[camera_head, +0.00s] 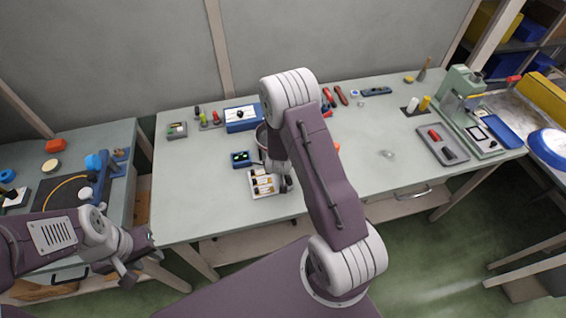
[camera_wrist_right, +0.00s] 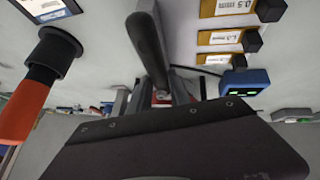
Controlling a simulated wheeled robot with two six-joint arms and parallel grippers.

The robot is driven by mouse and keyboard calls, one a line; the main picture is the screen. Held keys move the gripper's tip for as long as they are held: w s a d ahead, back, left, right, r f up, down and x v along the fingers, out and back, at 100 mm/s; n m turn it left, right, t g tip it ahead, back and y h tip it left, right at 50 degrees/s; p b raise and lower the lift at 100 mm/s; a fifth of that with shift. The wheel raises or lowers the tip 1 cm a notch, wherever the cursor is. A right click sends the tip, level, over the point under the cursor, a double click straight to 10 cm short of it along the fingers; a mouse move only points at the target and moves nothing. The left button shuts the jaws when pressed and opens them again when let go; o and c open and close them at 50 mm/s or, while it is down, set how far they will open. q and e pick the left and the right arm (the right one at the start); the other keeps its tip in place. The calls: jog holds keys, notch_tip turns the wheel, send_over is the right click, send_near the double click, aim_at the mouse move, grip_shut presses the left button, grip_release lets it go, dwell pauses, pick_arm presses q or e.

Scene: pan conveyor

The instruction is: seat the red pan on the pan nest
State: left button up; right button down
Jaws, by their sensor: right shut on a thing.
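My right gripper (camera_head: 284,184) is low over the middle table, largely hidden by my arm in the head view. In the right wrist view, it is shut on a dark, rounded handle (camera_wrist_right: 150,45). A small red patch (camera_wrist_right: 162,97) shows past the base of that handle; I cannot tell if it is part of the red pan. My left gripper (camera_head: 136,260) is open and empty, in front of the gap between the left and middle tables.
A white tray (camera_head: 253,190) with yellow-labelled pieces lies beside the right gripper. A blue box with green displays (camera_head: 241,159) stands behind it. An orange-handled tool (camera_wrist_right: 28,105) is close by in the wrist view.

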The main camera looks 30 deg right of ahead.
jog(key=shift+f, duration=0.1)
jog(key=c, duration=1.1)
grip_release()
jog(key=shift+s, duration=0.1)
jog(key=v, duration=0.9)
jog(key=shift+p, duration=0.3)
